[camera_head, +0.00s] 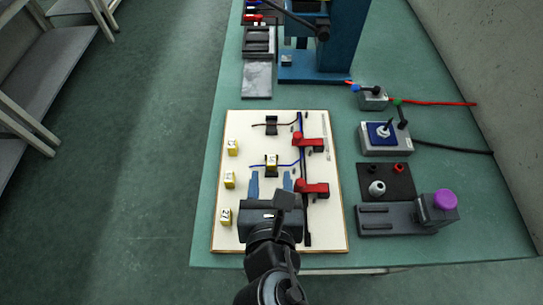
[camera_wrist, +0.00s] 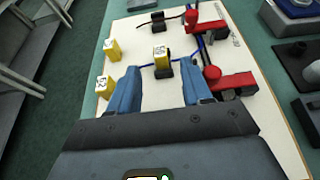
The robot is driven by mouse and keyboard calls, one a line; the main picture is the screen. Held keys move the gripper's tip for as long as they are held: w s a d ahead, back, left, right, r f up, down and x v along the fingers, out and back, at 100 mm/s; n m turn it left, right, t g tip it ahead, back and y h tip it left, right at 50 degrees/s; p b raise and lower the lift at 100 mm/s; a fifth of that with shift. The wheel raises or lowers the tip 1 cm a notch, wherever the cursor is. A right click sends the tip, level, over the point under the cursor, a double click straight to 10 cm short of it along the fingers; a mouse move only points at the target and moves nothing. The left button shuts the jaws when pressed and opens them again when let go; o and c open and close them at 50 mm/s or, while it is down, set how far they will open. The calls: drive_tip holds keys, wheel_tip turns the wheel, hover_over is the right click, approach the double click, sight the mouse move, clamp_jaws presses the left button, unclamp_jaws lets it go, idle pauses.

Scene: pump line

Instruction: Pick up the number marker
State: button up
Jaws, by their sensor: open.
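Several yellow number markers with white, printed tops are on the cream board (camera_head: 240,120). One number marker (camera_head: 271,160) sits at a black clip in the middle of the board, with a blue wire running by it; it also shows in the wrist view (camera_wrist: 160,56). Others stand along the board's left side: a far marker (camera_head: 233,147), a middle marker (camera_head: 229,179) and a near marker (camera_head: 226,216). My gripper (camera_head: 270,174) is open and empty, its blue fingers pointing toward the middle marker at the clip, which lies just beyond the fingertips in the wrist view.
Two red clamps (camera_head: 312,188) stand on the board right of my gripper, beside a dark rail. A grey fixture with a purple knob (camera_head: 445,199), a switch box (camera_head: 385,138) and a blue press (camera_head: 340,50) stand on the green table.

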sight(271, 164)
drive_tip(key=x, duration=0.5)
drive_tip(key=shift+w+r, duration=0.1)
drive_tip(key=shift+w, duration=0.05)
clamp_jaws()
